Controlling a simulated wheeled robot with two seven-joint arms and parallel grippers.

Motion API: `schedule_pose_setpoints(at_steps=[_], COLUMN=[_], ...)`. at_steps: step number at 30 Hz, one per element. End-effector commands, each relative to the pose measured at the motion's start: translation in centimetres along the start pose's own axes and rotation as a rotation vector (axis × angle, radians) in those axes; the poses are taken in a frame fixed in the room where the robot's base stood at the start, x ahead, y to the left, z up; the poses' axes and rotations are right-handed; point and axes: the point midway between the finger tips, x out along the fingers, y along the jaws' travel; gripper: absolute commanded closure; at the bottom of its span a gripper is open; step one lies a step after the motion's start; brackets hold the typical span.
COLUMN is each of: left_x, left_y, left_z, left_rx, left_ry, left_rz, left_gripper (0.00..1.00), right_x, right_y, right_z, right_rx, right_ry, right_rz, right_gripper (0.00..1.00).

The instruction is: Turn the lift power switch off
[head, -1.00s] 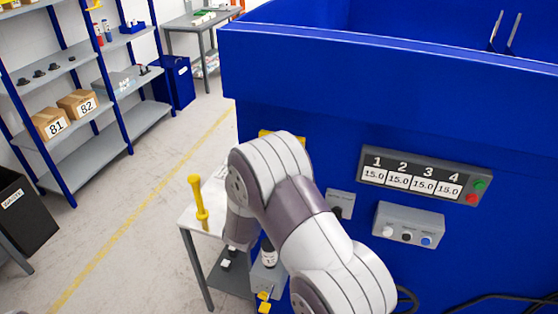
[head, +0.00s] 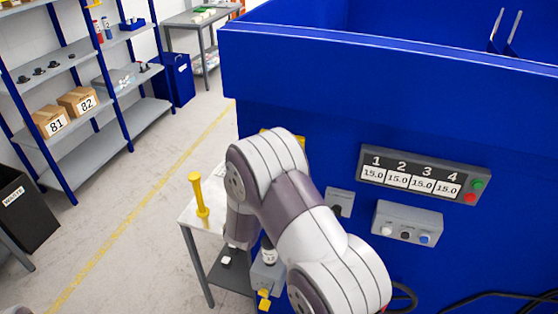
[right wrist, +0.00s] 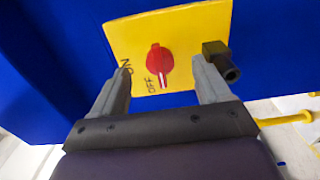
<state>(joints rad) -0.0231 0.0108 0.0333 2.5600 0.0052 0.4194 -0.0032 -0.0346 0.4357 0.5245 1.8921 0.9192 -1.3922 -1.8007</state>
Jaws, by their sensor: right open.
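The lift power switch is a red rotary knob (right wrist: 158,62) on a yellow plate (right wrist: 185,28), fixed to a blue wall, in the right wrist view. ON and OFF are printed on the plate. The knob's white pointer line points down, beside the OFF marking. My right gripper (right wrist: 162,88) is open, with one finger on each side of the knob and a gap to it. In the head view my right arm hides the knob, and only edges of the yellow plate (head: 301,140) show. My left gripper is not in view.
A black fitting (right wrist: 222,62) sits by the right finger. The head view shows a display panel (head: 425,175) reading 15.0 and a grey button box (head: 407,223) on the blue machine (head: 330,110). A small table with a yellow tool (head: 199,196) stands left of my arm.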

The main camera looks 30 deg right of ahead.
Motion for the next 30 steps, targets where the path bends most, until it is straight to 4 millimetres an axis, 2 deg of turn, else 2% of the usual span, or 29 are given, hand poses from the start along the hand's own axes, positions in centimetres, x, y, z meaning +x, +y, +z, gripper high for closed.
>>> schedule_pose_setpoints(at_steps=[12, 30], left_x=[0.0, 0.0], left_y=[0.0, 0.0], left_z=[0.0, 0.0], left_rx=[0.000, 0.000], left_ry=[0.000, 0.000], left_rz=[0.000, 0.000], left_gripper=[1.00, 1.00], right_x=[-0.3, -6.6], right_y=[0.0, 0.0], right_z=[0.0, -0.1], right_rx=[0.001, 0.001], right_ry=[0.001, 0.001], right_rz=[0.000, 0.000], right_gripper=[0.23, 0.23])
